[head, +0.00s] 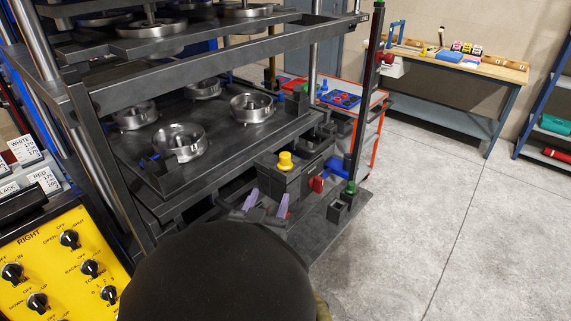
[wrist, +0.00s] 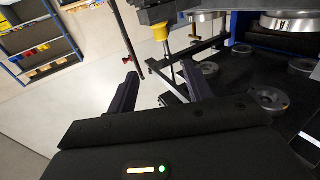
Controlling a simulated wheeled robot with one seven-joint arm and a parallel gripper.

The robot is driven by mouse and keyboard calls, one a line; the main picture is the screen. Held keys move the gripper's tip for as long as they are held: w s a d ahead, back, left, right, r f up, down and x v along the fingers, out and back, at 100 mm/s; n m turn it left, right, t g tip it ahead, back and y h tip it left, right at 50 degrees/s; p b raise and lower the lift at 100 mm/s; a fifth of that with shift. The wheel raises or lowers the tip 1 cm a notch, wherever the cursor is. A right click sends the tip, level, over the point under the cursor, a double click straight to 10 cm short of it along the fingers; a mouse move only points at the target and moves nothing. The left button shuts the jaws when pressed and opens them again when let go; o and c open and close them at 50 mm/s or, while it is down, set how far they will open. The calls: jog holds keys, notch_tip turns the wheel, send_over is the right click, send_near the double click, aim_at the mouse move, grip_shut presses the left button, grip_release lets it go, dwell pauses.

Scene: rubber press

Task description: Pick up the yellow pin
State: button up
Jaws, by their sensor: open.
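The yellow pin (head: 285,161) stands upright on top of a dark block (head: 285,180) at the front corner of the press in the head view. In the wrist view the yellow pin (wrist: 160,33) shows near the top, beyond the gap between my fingers, against a dark block. My gripper (head: 268,199) is open and empty, just in front of and below the pin in the head view. Its two fingers also show in the wrist view (wrist: 159,76), spread apart. The pin is apart from the fingers. My dark arm link hides what lies below the gripper in the head view.
The press plates with round metal moulds (head: 179,143) lie to the left. A red knob (head: 316,184) and a green-topped post (head: 350,188) are right of the block. A yellow control panel (head: 68,262) is at lower left. The floor (head: 440,200) at right is clear.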

aim_at(284, 160)
jog(key=shift+w, duration=0.15)
jog(key=w+p, duration=0.1)
jog(key=w, duration=0.2)
jog(key=w+d+p, duration=0.1)
jog(key=w, duration=0.3)
jog(key=w+d+p, duration=0.1)
jog(key=w, duration=0.3)
jog(key=shift+w+d, duration=0.1)
jog(key=shift+w, duration=0.1)
jog(key=shift+w+f, duration=0.1)
jog(key=shift+w, duration=0.1)
jog(key=w+p, duration=0.2)
jog(key=w, duration=0.1)
jog(key=w+p, duration=0.1)
jog(key=shift+w+d+f, duration=0.15)
jog(key=shift+d, duration=0.1)
jog(key=shift+w+d+f, duration=0.1)
jog(key=shift+w+f, duration=0.05)
jog(key=shift+w, duration=0.35)
jog(key=shift+s, duration=0.1)
jog(key=shift+c, duration=0.2)
grip_shut()
